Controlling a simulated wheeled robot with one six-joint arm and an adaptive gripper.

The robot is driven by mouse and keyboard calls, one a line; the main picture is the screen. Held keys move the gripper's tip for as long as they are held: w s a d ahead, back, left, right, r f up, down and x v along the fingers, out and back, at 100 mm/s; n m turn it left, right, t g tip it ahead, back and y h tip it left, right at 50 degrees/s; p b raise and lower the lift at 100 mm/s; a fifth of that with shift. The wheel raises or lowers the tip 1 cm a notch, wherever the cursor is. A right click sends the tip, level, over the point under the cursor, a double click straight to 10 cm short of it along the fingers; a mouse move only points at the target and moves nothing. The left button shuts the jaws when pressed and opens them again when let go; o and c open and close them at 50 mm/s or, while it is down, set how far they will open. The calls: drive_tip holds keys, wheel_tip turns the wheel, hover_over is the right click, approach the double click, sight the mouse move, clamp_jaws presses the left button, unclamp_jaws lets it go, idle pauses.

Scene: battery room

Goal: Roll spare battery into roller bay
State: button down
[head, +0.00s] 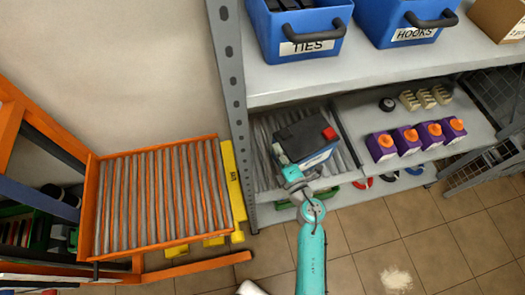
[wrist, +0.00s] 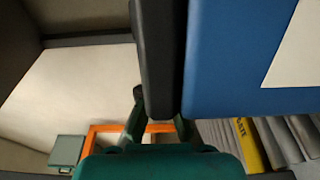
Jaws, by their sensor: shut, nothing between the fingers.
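The spare battery (head: 305,137), with a black top, a red cap and a blue side, sits on grey rollers in the shelf bay (head: 265,180). It is turned slightly on the rollers. My gripper (head: 281,158) is shut and empty at the battery's near left edge. In the wrist view, the battery's blue side with a white label (wrist: 240,60) fills the right, beside its dark edge. My gripper (wrist: 158,122) reaches up to that dark edge; I cannot tell whether it touches. My arm hides part of the bay's front.
An orange-framed roller table (head: 160,195) stands left of the grey shelf post (head: 232,90), with a yellow plate (head: 231,180) between. Blue bins (head: 300,30) sit on the shelf above. Tiled floor (head: 350,240) is open in front.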

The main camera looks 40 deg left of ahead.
sight(306, 157)
drive_tip(key=w+d, duration=0.2)
drive_tip(key=d, duration=0.1)
drive_tip(key=w+d, duration=0.3)
drive_tip(key=shift+w, duration=0.1)
drive_tip(key=shift+d, duration=0.1)
